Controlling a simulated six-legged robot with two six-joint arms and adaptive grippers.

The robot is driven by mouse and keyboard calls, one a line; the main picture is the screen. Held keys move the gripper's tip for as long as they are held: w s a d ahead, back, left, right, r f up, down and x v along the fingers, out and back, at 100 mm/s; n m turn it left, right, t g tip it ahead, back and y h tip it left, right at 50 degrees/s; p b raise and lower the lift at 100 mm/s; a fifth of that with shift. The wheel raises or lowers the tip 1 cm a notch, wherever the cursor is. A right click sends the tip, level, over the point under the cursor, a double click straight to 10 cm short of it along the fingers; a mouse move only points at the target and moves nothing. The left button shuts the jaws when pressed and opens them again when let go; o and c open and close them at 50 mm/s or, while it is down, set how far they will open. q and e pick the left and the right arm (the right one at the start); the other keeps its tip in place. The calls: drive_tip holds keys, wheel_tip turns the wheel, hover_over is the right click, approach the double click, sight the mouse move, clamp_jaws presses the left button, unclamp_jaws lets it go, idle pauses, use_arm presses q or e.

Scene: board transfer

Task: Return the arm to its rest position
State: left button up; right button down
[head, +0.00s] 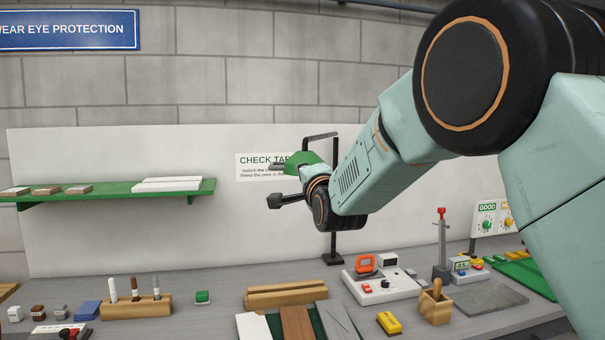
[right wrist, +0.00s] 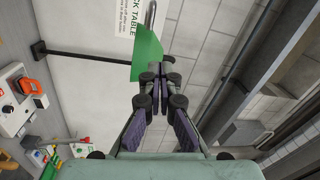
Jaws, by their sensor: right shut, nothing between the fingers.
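My right arm comes in from the right in the head view and reaches across above the bench. Its right gripper (head: 279,168) is raised in front of the white back panel, level with a green lamp shade (head: 305,158). In the right wrist view the right gripper (right wrist: 158,78) has its fingers together with nothing between them. The lamp shade (right wrist: 147,55) shows just beyond the fingertips there; I cannot tell the exact gap. My left gripper is in neither view.
The lamp's black post (head: 334,215) stands behind my forearm. A green shelf (head: 110,194) with boards is at left.

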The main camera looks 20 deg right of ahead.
drive_tip(key=s+d+f+n+g+b, duration=0.15)
drive_tip(key=s+f+n, duration=0.25)
drive_tip(key=f, duration=0.8)
drive_tip(key=s+f+n+g+b, duration=0.2)
drive_tip(key=s+f+n+g, duration=0.15)
drive_tip(key=f, duration=0.85)
drive_tip(key=s+d+f+n+g+b, duration=0.15)
drive_tip(key=s+f+n, duration=0.25)
drive_tip(key=f, duration=0.8)
use_arm(q)
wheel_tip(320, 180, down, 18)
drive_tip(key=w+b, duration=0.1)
drive_tip(key=b, duration=1.1)
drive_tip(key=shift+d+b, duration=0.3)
drive_tip(key=shift+b, duration=0.1)
use_arm(e)
drive_tip(key=s+f+n+g, duration=0.2)
drive_tip(key=s+f+g, duration=0.4)
drive_tip(key=s+f, duration=1.2)
drive_tip(key=s+f+n+g, duration=0.2)
drive_tip(key=s+f+g, duration=0.4)
drive_tip(key=s+f, duration=1.3)
drive_tip(key=s, duration=0.6)
drive_tip(key=shift+s+g+y, duration=0.15)
drive_tip(key=shift+g+y, duration=0.15)
drive_tip(key=shift+g, duration=0.05)
